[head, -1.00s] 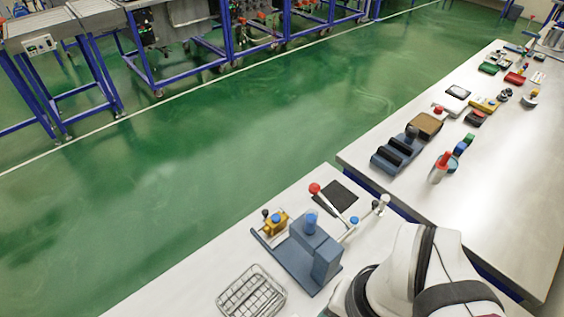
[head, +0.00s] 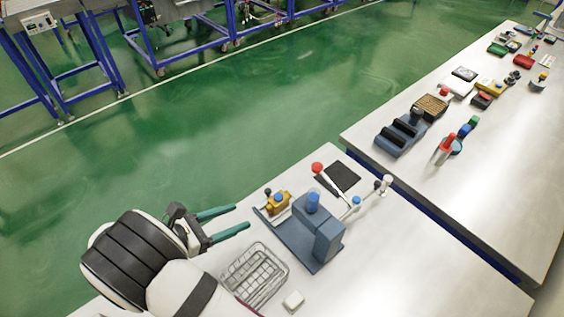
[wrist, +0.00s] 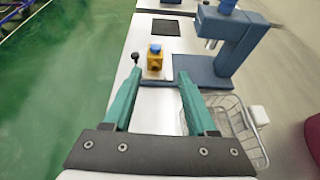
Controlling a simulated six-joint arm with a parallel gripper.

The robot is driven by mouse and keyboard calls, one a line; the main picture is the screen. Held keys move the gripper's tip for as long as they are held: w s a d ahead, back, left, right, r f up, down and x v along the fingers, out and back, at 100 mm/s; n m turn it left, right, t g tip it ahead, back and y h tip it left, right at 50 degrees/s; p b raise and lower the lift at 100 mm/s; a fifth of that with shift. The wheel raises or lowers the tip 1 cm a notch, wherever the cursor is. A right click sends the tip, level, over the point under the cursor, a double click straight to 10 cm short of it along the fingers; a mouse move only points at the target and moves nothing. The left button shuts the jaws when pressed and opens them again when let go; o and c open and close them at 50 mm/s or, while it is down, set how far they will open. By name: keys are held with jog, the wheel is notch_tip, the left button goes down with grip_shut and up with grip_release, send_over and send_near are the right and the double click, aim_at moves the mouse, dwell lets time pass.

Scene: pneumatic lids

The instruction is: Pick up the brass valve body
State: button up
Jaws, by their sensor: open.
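The brass valve body (head: 278,204) is a small yellow-gold block with a blue top and a dark knob at its side. It sits at the left end of the blue-grey press (head: 325,240). In the wrist view the valve body (wrist: 155,62) is upright, ahead of and between my fingers. My gripper (head: 243,217) is open and empty, its two green fingers pointing toward the valve body from the left and apart from it. The open fingers also show in the wrist view (wrist: 158,78). Whether the valve body rests on the press base or beside it is unclear.
A wire basket (head: 255,275) stands close to my gripper, in front of the press. A small white block (head: 293,299) lies next to it. A red-knobbed lever (head: 318,168) and a black mat (head: 343,177) are behind. A second table (head: 500,170) holds several devices.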

aim_at(275, 200)
jog(key=x, duration=1.5)
jog(key=shift+w+a+f, duration=0.2)
jog(key=shift+w+f, duration=0.15)
jog(key=shift+f, duration=0.1)
grip_shut()
